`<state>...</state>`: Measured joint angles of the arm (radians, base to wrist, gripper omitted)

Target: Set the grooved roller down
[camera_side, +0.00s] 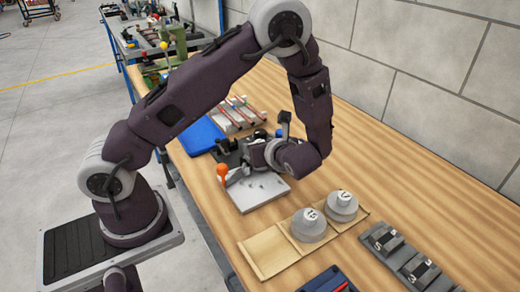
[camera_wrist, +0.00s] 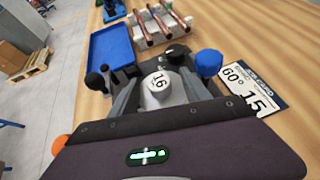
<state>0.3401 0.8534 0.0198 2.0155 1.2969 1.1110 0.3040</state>
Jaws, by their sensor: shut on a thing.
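In the wrist view, my gripper (camera_wrist: 160,98) is shut on a grey grooved roller (camera_wrist: 158,84), whose white top is marked 16. The fingers are on either side of it. The roller is at the dark bending fixture (camera_wrist: 180,58); whether it touches the fixture I cannot tell. In the side view, my gripper (camera_side: 238,174) is low over the fixture's light grey plate (camera_side: 262,193), and the held roller is mostly hidden. A wooden tray (camera_side: 265,254) in front holds two more rollers (camera_side: 309,225) (camera_side: 341,206); its left compartment is empty.
An orange knob (camera_side: 222,170) stands close to my gripper. A blue knob (camera_wrist: 208,63) and a sign reading 60° and 15 (camera_wrist: 253,90) are right of the roller. A blue tray (camera_wrist: 112,50) and copper tubes on a rack (camera_wrist: 158,25) lie behind. Dark numbered blocks (camera_side: 408,262) sit front right.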

